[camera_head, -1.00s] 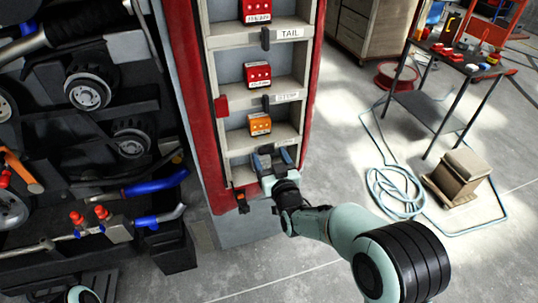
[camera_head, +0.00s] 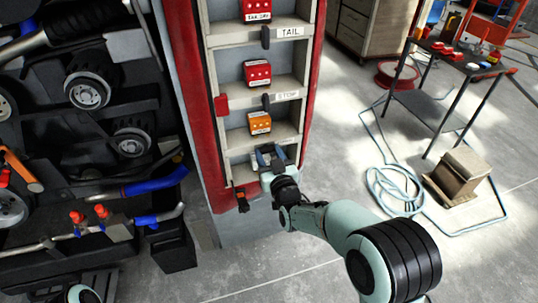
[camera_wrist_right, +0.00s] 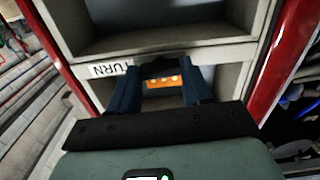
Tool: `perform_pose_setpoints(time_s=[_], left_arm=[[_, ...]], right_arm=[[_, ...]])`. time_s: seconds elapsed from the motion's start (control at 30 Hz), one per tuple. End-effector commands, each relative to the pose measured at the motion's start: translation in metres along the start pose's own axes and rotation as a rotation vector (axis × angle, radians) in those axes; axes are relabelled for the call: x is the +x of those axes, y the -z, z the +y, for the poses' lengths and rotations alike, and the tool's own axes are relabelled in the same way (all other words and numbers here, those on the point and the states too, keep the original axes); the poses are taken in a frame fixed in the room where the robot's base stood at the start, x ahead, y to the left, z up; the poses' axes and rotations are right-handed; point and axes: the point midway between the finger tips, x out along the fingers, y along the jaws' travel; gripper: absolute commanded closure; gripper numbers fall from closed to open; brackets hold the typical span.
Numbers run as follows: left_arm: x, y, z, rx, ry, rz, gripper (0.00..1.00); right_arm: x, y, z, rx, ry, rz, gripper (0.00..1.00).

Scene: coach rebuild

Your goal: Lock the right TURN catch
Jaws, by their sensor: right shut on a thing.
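The right TURN catch (camera_wrist_right: 160,67) is a dark piece at the compartment edge, beside the white TURN label (camera_wrist_right: 110,70) in the right wrist view. My right gripper (camera_head: 270,157) is at the lower part of the red-framed cabinet, shut on the catch with one blue finger on each side. In the head view the gripper hides the catch and the TURN label. An orange module (camera_head: 259,123) sits in the compartment just above the gripper and shows between the fingers in the wrist view (camera_wrist_right: 163,82). My left gripper is not in view.
The STOP catch (camera_head: 266,101) and TAIL catch (camera_head: 265,38) are above, near red modules (camera_head: 257,74). The red cabinet frame (camera_head: 190,100) borders the shelves. At right are a black table (camera_head: 440,105), a hose coil (camera_head: 397,190) and a box (camera_head: 462,172) on open floor.

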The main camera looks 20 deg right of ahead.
Motion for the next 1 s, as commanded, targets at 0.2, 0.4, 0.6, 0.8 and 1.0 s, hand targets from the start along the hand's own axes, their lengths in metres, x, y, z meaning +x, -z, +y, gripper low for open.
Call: perform_pose_setpoints(time_s=[0.2,0.4,0.6,0.8,1.0], left_arm=[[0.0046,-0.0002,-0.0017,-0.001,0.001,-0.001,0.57],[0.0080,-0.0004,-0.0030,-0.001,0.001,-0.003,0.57],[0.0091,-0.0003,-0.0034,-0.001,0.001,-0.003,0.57],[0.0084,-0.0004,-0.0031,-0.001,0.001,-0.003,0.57],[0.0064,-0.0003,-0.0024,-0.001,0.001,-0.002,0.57]], right_arm=[[-0.0001,-0.0009,0.0000,-0.132,0.000,-0.001,0.82],[-0.0001,-0.0005,0.0001,-0.313,-0.001,0.000,0.82],[-0.0001,-0.0004,-0.0006,-0.503,0.000,0.000,0.82],[-0.0001,-0.0004,-0.0008,-0.693,0.000,-0.001,0.82],[-0.0001,-0.0004,-0.0010,-0.884,0.000,-0.001,0.82]])
